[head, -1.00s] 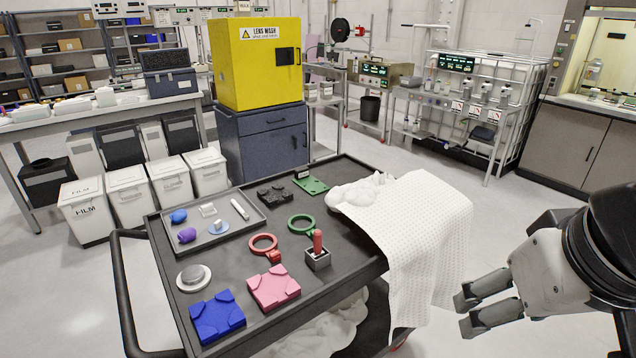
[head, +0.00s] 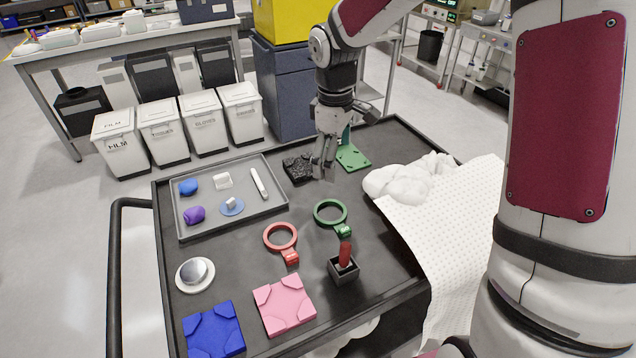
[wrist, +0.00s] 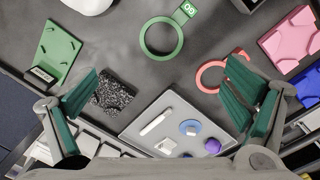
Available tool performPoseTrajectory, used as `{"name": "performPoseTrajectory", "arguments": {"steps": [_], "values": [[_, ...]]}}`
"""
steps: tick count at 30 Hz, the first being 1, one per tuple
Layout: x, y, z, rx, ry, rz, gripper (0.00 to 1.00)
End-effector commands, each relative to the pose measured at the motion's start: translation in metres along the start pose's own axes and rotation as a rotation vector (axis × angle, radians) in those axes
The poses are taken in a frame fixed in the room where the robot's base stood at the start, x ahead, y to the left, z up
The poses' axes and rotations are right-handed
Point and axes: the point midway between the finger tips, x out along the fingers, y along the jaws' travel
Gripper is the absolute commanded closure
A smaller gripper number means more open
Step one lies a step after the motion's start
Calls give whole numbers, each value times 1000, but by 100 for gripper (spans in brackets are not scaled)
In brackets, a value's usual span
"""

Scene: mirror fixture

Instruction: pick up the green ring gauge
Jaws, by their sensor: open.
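The green ring gauge (head: 331,214) lies flat on the dark cart top, its tab pointing toward the front right. In the wrist view the green ring gauge (wrist: 161,38) is at the top centre, ahead of the fingers. My gripper (head: 323,170) is above the back of the cart, near the black block and the green plate, behind the ring and apart from it. In the wrist view my gripper (wrist: 165,105) is open, its green-padded fingers wide apart with nothing held between them.
A red ring gauge (head: 281,237) lies left of the green one, and a black holder with a red handle (head: 343,266) in front. A grey tray (head: 181,220) with small items, a black block (head: 297,167), a green plate (head: 352,157) and white cloth (head: 455,215) are around.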

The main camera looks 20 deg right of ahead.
Motion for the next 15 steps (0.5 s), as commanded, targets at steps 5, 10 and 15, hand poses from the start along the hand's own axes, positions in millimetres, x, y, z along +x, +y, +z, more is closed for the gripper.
{"name": "performPoseTrajectory", "arguments": {"steps": [5,10,15], "values": [[29,10,-15,-70,19,-48,5],[46,11,-19,-91,25,-61,5],[76,9,-19,-91,23,-64,5]]}}
